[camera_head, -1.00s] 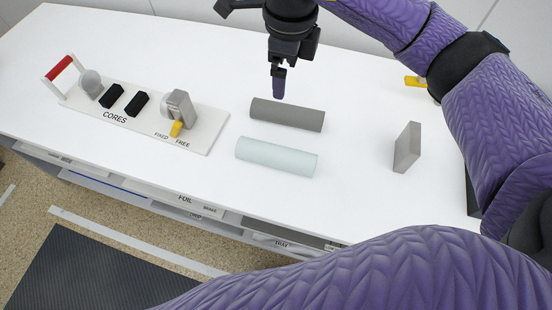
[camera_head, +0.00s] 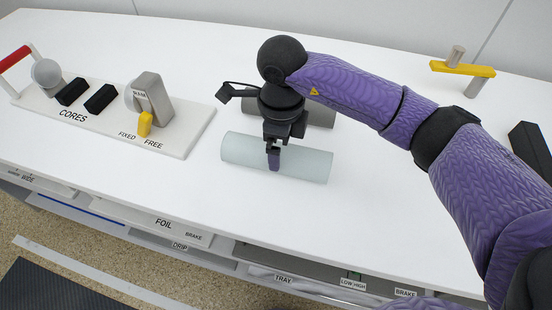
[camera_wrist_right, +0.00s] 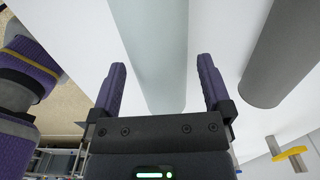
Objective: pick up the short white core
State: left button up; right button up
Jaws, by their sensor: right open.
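The short white core (camera_head: 308,165) is a pale bluish-white cylinder lying on its side on the white table. My right gripper (camera_head: 274,163) is over its middle in the head view, fingers pointing down. In the right wrist view, the white core (camera_wrist_right: 155,35) runs between the two open purple fingers (camera_wrist_right: 160,64), with a gap on each side. The fingers are not closed on it. How far down they reach beside the core is hard to tell. My left gripper is not in view.
A dark grey core (camera_head: 320,113) lies just behind, partly hidden by my gripper, and shows in the wrist view (camera_wrist_right: 282,50). A white CORES panel (camera_head: 190,138) with a yellow lever (camera_head: 145,124) stands left. A yellow bar piece (camera_head: 462,69) stands back right. The front table is clear.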

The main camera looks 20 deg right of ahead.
jog(key=f, duration=0.1)
jog(key=f+b, duration=0.1)
jog(key=f, duration=0.2)
jog(key=shift+a, duration=0.3)
jog(key=shift+w+r, duration=0.1)
jog(key=shift+r, duration=0.05)
jog(key=c, duration=1.2)
